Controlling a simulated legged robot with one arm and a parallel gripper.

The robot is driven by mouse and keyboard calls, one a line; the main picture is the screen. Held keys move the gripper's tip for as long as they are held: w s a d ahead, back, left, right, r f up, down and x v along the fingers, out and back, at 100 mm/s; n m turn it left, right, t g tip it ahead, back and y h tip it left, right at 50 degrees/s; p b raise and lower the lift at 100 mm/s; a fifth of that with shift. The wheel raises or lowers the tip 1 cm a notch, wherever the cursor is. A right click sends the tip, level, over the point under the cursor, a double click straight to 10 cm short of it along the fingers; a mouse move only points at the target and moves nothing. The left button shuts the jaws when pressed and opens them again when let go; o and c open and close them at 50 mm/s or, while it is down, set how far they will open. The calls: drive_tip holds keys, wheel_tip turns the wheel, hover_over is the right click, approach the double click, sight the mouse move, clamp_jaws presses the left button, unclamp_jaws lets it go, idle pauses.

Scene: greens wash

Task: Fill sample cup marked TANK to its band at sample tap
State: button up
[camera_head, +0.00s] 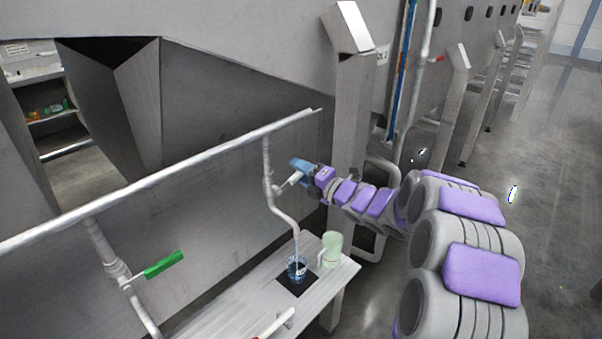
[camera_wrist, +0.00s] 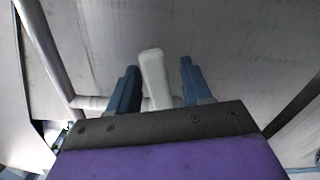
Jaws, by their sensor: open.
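The sample tap is a grey pipe (camera_head: 282,214) hanging from the long rail, with a pale lever handle (camera_head: 290,182). A small clear blue cup (camera_head: 297,270) stands upright below its spout on a black square mat (camera_head: 291,284). Its marking and band are too small to read. A thin line shows between spout and cup; I cannot tell if it is running water, nor the cup's level. My gripper (camera_head: 300,168) is at the lever. In the wrist view the lever (camera_wrist: 154,76) stands between the open fingers of my gripper (camera_wrist: 158,72), with a gap visible on both sides.
A pale green jug (camera_head: 331,249) stands right of the cup on the narrow bench (camera_head: 240,302). A green-handled valve (camera_head: 164,264) is at left, and a red-and-white handle (camera_head: 272,325) at the front. The steel tank wall (camera_head: 235,110) rises behind. Open floor lies right.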

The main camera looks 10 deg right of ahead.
drive_tip(key=shift+d, duration=0.1)
drive_tip(key=shift+c, duration=0.7)
clamp_jaws()
drive_tip(key=shift+f, duration=0.1)
drive_tip(key=shift+f+m+p, duration=0.45)
drive_tip(key=shift+f+m, duration=0.7)
drive_tip(key=shift+m, duration=0.45)
drive_tip(key=shift+o, duration=0.7)
unclamp_jaws()
